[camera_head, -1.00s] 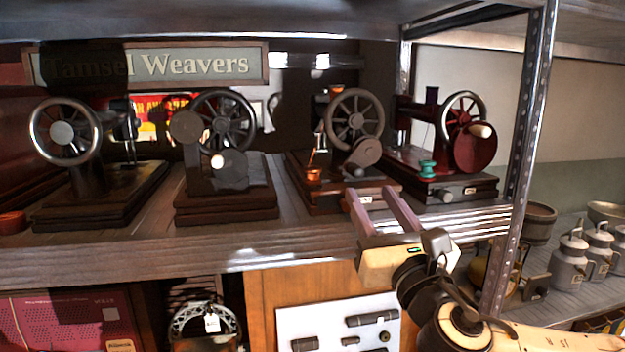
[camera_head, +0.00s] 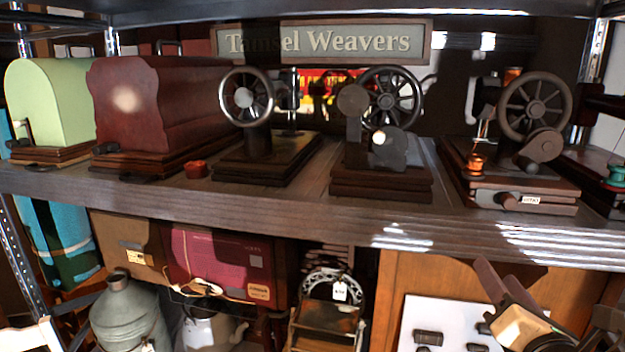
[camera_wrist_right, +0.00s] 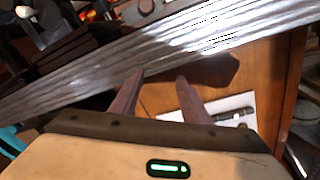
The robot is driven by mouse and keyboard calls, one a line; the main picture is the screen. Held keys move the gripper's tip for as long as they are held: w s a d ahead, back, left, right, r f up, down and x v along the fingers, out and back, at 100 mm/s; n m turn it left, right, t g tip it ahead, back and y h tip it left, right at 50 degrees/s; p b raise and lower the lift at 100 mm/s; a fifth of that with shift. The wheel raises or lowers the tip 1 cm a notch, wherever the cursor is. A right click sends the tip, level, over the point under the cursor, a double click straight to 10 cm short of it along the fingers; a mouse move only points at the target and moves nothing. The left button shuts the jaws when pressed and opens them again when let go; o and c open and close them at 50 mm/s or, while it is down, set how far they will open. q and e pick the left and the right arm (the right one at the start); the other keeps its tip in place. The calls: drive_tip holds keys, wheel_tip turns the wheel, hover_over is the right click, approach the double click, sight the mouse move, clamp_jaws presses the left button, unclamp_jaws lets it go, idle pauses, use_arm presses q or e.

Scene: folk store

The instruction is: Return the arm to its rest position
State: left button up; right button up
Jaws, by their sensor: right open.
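My right gripper (camera_head: 494,272) is at the lower right of the head view, below the front edge of the wooden shelf (camera_head: 330,212). Its two fingers are apart, with nothing between them. In the right wrist view, the open fingers (camera_wrist_right: 161,77) point toward the shelf edge (camera_wrist_right: 215,50), with a wooden panel and a white board behind them. Most of the right arm is outside the head view. I do not see my left gripper.
Several sewing machines stand on the shelf, one with an orange spool (camera_head: 475,163). A dark red case (camera_head: 160,100) and a green case (camera_head: 50,100) stand at left. Below are a radio-like red box (camera_head: 222,262), a grey can (camera_head: 125,310) and a white board (camera_head: 450,325).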

drive_tip(key=s+a+f+m+g+y, duration=0.1)
drive_tip(key=s+a+f+m+g, duration=0.2)
drive_tip(key=f, duration=0.5)
drive_tip(key=s+a+f+m+g+y, duration=0.15)
drive_tip(key=f+m, duration=0.25)
drive_tip(key=f, duration=0.4)
drive_tip(key=s+a+f+m+g+y, duration=0.1)
drive_tip(key=s+a+f+m, duration=0.2)
drive_tip(key=f, duration=0.6)
drive_tip(key=s+a+f+m+g+y, duration=0.1)
drive_tip(key=s+a+f+m, duration=0.3)
drive_tip(key=s+f+m, duration=0.3)
drive_tip(key=s+a+f+m+g+y, duration=0.1)
drive_tip(key=s+a+f+m+g, duration=0.1)
drive_tip(key=s+a+f+m, duration=0.3)
drive_tip(key=s+f+m, duration=0.3)
drive_tip(key=f, duration=0.1)
drive_tip(key=shift+s+a+m, duration=0.2)
drive_tip(key=shift+m, duration=0.2)
drive_tip(key=shift+d+y, duration=0.1)
drive_tip(key=shift+y, duration=0.15)
